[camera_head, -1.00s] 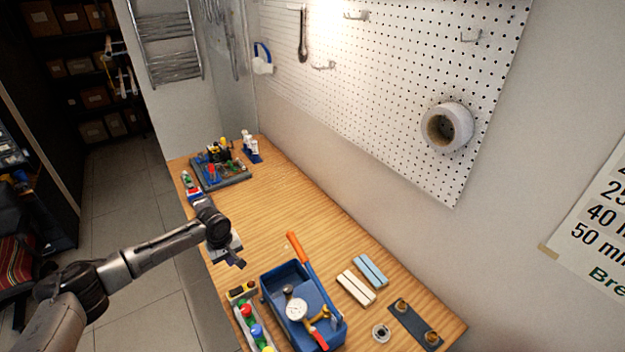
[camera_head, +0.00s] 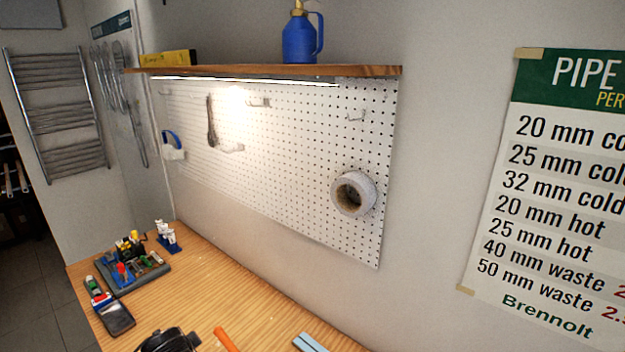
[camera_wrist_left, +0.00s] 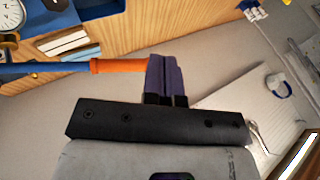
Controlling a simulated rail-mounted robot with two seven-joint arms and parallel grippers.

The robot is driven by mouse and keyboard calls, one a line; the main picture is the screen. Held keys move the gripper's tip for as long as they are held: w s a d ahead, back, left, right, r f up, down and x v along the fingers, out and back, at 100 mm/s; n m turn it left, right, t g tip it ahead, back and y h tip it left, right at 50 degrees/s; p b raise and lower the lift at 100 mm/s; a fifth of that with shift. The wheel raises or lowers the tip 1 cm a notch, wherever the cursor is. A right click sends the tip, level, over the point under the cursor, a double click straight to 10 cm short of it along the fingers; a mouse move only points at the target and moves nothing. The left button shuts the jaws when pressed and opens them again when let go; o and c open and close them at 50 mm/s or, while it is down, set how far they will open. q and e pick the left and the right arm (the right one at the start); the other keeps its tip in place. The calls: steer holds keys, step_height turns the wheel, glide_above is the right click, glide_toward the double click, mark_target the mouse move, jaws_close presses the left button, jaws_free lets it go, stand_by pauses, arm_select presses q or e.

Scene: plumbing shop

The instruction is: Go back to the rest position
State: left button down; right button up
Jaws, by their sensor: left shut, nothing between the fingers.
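My left gripper (camera_wrist_left: 166,80) is shut and empty, its two dark purple fingers together in the left wrist view. My right gripper is in neither view.
The wooden bench (camera_head: 200,285) runs along the wall, with a tool tray (camera_head: 133,266) at its far end. A pegboard (camera_head: 280,160) and a shelf (camera_head: 350,71) with a blue bottle (camera_head: 300,38) are above. A price poster (camera_head: 560,190) hangs at right.

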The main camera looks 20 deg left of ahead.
arm_select(q)
steer(key=s+d+r+t+h+p, duration=0.1)
steer(key=s+d+r+t+p, duration=0.1)
steer(key=s+d, duration=0.55)
steer(key=s+d+r+t+h+p, duration=0.1)
steer(key=s+d+r+h+p, duration=0.2)
steer(key=d, duration=0.7)
steer(key=s+d+f+n+g+p, duration=0.1)
steer(key=s+d+f+g+p, duration=0.1)
steer(key=s, duration=0.7)
steer(key=s+d+f+n+g+h+p, duration=0.1)
steer(key=s+d+f+g+p, duration=0.1)
steer(key=s, duration=0.7)
step_height(320, 180, down, 3)
steer(key=shift+s+d+r+g+p, duration=0.1)
steer(key=shift+s+d+g+p, duration=0.35)
steer(key=shift+d, duration=0.8)
steer(key=shift+w, duration=0.15)
